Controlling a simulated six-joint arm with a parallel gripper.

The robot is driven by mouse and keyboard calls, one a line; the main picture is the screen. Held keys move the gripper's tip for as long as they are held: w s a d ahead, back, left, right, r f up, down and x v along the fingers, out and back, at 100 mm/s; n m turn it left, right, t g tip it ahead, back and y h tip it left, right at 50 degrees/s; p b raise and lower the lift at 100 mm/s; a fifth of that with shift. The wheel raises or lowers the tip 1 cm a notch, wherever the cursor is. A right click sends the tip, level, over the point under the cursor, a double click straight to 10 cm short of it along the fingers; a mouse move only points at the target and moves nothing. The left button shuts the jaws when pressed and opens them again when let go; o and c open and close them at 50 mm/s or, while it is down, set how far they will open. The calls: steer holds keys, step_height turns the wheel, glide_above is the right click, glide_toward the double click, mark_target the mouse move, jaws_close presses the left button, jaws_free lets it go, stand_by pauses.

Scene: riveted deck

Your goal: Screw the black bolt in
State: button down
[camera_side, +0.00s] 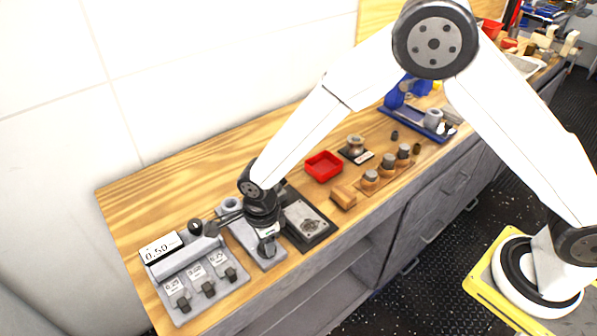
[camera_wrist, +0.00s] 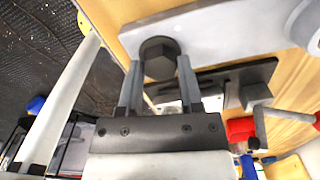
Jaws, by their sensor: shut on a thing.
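The black bolt (camera_wrist: 160,57) has a hexagonal head and shows in the wrist view between my fingertips, against a grey plate. My gripper (camera_wrist: 160,68) is shut on the bolt head, one finger on each side. In the side view my gripper (camera_side: 267,242) points down at the front end of the grey plate (camera_side: 270,262), which lies on the wooden bench. The plate (camera_wrist: 225,30) also fills the top of the wrist view. The bolt's shank and the hole are hidden, so I cannot tell how deep it sits.
A black-based fixture with a metal block (camera_side: 305,220) stands just right of the plate. A grey rack with tagged dark pieces (camera_side: 205,287) and a 0.50 display (camera_side: 162,248) are at left. A red tray (camera_side: 323,166) and wooden block (camera_side: 343,197) lie further right.

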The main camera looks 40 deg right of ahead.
steer(key=m, duration=0.4)
steer(key=shift+w+r+m, duration=0.2)
steer(key=shift+m, duration=1.8)
steer(key=shift+c, duration=2.2)
jaws_free()
steer(key=shift+o, duration=0.9)
steer(key=shift+s+f, duration=0.1)
steer(key=shift+s, duration=0.05)
steer(key=shift+r, duration=3.9)
